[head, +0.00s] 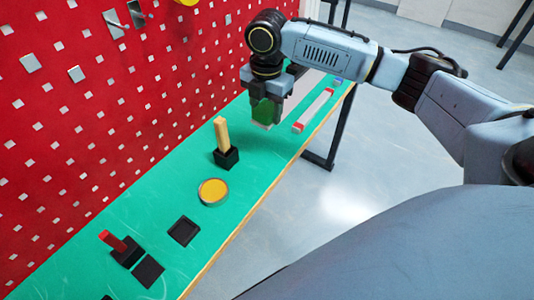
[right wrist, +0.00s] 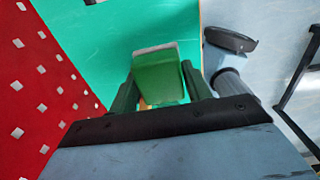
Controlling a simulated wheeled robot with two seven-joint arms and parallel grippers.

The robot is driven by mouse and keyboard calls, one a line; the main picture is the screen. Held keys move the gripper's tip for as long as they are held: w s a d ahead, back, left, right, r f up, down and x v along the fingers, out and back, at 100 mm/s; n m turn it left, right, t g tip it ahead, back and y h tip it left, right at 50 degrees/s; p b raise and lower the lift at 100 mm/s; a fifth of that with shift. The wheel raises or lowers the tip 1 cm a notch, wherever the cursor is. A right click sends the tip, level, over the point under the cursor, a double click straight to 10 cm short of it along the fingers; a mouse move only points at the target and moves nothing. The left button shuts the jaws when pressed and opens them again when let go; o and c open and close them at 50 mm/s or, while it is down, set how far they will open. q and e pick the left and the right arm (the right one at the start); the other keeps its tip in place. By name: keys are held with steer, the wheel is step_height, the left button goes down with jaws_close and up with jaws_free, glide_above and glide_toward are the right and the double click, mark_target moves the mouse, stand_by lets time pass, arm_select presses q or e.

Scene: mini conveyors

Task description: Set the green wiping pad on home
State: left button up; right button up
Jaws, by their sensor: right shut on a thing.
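The green wiping pad (head: 264,111) hangs under my right gripper (head: 267,98) in the head view, over the far part of the bench. My right gripper is shut on it. In the right wrist view the pad (right wrist: 158,76) sits between the two dark green fingers, with a pale edge at its far end. It appears to be held above the bench top, though the exact gap is hard to tell. No place is visibly marked as home; a flat black square (head: 184,231) lies empty on the near part of the bench. My left gripper is not in view.
The narrow green bench (head: 180,182) runs along a red pegboard (head: 60,120). A tan stick stands in a black block (head: 227,157). Nearer are a round yellow-topped tin (head: 212,192), a red-handled item (head: 113,240) and a dark flat square (head: 148,271). A white bar with red ends (head: 313,110) lies at the right edge.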

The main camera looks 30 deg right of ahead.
mark_target(267, 148)
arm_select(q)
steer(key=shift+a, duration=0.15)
arm_select(e)
steer(key=shift+s+f, duration=0.1)
steer(key=shift+s, duration=0.05)
